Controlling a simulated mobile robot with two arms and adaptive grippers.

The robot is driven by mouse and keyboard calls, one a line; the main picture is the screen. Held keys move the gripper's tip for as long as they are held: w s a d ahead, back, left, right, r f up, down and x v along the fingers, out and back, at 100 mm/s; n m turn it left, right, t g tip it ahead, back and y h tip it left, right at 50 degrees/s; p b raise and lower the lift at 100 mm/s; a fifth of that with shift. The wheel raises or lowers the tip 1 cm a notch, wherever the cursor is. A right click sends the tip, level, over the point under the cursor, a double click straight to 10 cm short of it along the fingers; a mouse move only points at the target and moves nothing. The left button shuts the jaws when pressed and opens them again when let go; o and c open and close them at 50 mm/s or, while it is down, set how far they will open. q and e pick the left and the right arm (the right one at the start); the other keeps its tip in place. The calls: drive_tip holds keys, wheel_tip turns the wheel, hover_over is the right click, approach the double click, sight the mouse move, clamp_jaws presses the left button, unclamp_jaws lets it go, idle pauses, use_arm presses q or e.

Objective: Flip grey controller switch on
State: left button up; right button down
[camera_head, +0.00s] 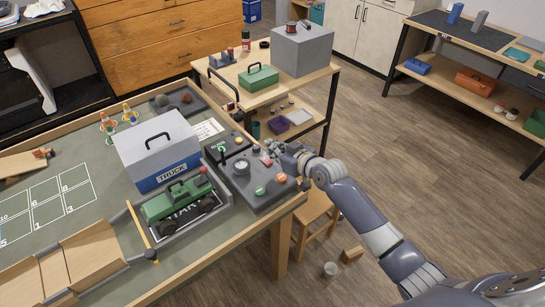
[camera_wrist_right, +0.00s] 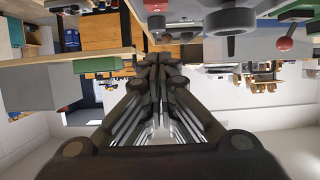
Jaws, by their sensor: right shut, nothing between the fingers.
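The grey controller (camera_head: 262,201) sits on the table's right corner. My left gripper is not in view.
A green toy truck (camera_head: 180,200) and a grey TRUCK box (camera_head: 157,150) stand left of the controller. A darker box with a green lever (camera_head: 222,150) is just behind it. A cart (camera_head: 235,75) with a green toolbox stands behind.

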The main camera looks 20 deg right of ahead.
sight(267, 161)
drive_tip(key=shift+f, duration=2.1)
